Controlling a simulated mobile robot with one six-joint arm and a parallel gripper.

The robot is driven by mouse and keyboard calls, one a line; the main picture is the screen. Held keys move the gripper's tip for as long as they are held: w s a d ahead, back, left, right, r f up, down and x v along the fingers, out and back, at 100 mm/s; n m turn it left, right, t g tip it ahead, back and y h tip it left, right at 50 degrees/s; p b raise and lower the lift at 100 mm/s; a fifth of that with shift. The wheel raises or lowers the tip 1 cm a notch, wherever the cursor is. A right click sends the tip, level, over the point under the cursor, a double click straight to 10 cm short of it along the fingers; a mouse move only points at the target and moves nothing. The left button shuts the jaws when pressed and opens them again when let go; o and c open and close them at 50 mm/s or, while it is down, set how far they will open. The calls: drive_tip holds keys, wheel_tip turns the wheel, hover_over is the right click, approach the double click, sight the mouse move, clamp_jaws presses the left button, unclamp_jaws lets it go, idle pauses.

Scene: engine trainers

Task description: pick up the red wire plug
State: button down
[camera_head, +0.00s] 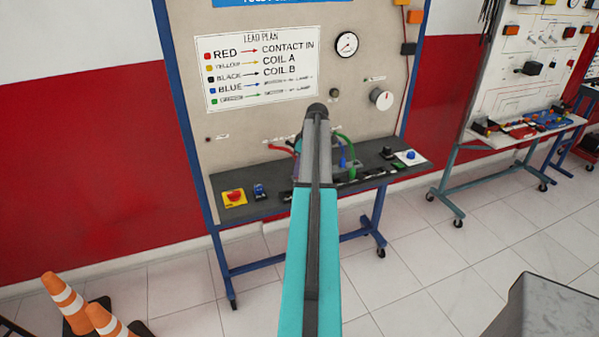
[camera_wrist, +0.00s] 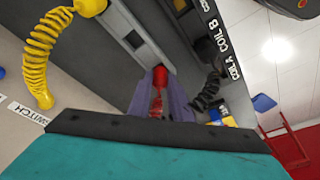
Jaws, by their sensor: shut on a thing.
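In the wrist view, the red wire plug (camera_wrist: 160,76) shows between the two purple fingers of my gripper (camera_wrist: 160,88), which is shut on it. Part of the plug and its lower end are hidden by the fingers. In the head view, a red wire (camera_head: 279,148) shows just left of my arm, over the dark shelf of the trainer board. The plug and most of my gripper are hidden behind my arm there.
A coiled yellow wire (camera_wrist: 41,55) and a coiled black wire (camera_wrist: 208,88) flank the gripper. Green (camera_head: 349,150) and blue wires stand right of my arm. The dark shelf (camera_head: 226,212) holds a yellow-and-red switch (camera_head: 234,197). Traffic cones (camera_head: 66,302) stand lower left.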

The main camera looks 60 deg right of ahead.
drive_tip(key=shift+r, duration=0.1)
wheel_tip(320, 180, up, 10)
drive_tip(key=b, duration=0.3)
idle(0.5)
idle(0.4)
